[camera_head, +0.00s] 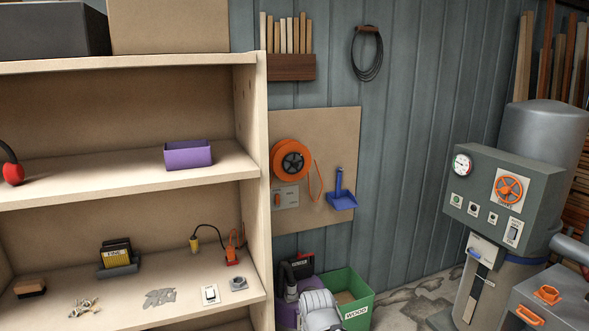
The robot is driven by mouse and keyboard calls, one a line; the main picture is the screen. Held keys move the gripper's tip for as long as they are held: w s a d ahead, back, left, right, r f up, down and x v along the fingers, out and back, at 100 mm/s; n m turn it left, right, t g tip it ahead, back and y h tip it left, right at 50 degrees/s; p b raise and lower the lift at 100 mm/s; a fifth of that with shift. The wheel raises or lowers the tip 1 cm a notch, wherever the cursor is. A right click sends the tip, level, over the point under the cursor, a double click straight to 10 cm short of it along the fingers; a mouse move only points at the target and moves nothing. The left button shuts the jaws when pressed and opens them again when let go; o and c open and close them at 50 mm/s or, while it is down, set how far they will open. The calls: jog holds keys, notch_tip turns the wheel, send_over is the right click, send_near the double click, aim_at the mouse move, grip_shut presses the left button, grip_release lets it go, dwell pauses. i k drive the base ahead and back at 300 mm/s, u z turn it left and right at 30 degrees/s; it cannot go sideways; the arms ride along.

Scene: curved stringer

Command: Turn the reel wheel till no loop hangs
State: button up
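The orange reel (280,148) with a dark round hub hangs on a tan board (325,125) on the wall. A thin orange loop of cord (319,184) hangs at the reel's right side, reaching below its rim. A grey box (286,198) with a small lever or switch sits just under the reel. My pale arm (319,309) shows at the bottom centre, well below the reel and apart from it. A dark part above it may be my gripper (291,275); its fingers cannot be made out.
A shelf unit (260,180) stands close at the reel's left. A blue dustpan (341,196) hangs at its right. A green bin (357,317) and a purple bin (283,316) stand below. A grey machine (498,180) with an orange handwheel stands at the right.

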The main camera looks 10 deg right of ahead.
aim_at(293, 163)
jog(key=u, duration=0.15)
jog(key=i, duration=1.35)
jog(key=z, duration=0.45)
